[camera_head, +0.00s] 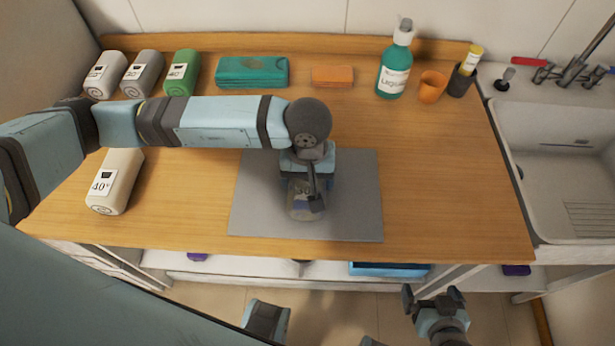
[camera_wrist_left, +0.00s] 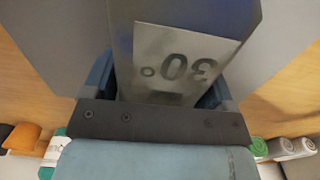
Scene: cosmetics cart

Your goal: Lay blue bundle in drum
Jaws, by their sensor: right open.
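The blue bundle (camera_head: 318,205) is under my left gripper, above or on the grey mat (camera_head: 350,215). It carries a pale label reading 30°. In the left wrist view the bundle (camera_wrist_left: 185,15) is dark blue-grey, lies between the two fingers and fills the gap. My left gripper (camera_head: 305,180) points down and looks shut on it. I cannot tell whether the bundle touches the mat. My right gripper (camera_head: 435,295) is open and empty, low in front of the table. I see nothing I can name as the drum.
A cream 40° roll (camera_head: 115,182) lies in front. Teal cloth (camera_head: 251,71), orange cloth (camera_head: 332,76), pump bottle (camera_head: 393,70) and orange cup (camera_head: 432,87) line the back. A sink (camera_head: 560,130) is right.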

